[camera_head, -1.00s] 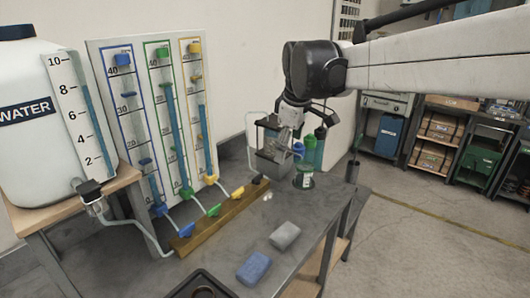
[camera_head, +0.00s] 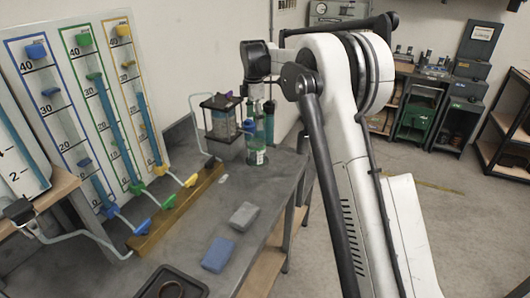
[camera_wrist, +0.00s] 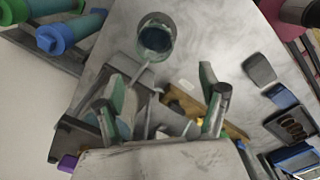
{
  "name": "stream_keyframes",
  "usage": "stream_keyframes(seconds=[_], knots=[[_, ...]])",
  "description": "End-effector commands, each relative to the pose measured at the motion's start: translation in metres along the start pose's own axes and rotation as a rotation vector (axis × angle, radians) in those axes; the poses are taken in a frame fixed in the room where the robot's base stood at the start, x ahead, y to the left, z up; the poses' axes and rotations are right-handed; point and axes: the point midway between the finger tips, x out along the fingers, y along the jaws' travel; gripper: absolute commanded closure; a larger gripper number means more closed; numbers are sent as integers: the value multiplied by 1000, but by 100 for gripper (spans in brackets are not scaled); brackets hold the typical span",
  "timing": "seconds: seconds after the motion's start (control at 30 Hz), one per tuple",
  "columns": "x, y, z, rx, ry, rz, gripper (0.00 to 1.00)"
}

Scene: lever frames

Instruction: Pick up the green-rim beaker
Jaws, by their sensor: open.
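The green-rim beaker (camera_head: 257,157) stands on the grey bench near its far end in the head view. In the wrist view the clear beaker (camera_wrist: 156,38) is seen from above, beyond my fingertips and toward the top of the picture. My gripper (camera_wrist: 162,103) is open, with its two green-and-grey fingers wide apart and no beaker between them. In the head view my gripper hangs above the beaker, and its fingers are hard to tell from the tubes behind.
A black-framed clear tank (camera_head: 221,122) stands close left of the beaker. Capped tubes (camera_wrist: 70,32) stand close by. A grey block (camera_head: 244,215) and a blue block (camera_head: 218,254) lie on the bench. A wooden strip with valves (camera_head: 180,205) runs along the left.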

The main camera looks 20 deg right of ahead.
Motion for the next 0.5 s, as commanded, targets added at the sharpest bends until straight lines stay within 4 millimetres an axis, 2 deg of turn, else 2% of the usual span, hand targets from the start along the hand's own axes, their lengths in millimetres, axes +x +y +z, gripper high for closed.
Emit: stream_keyframes(seconds=[0.27, 0.5], knots=[[23, 9, 1, -47, 2, -16, 26], [65, 8, 1, -45, 2, -16, 26]])
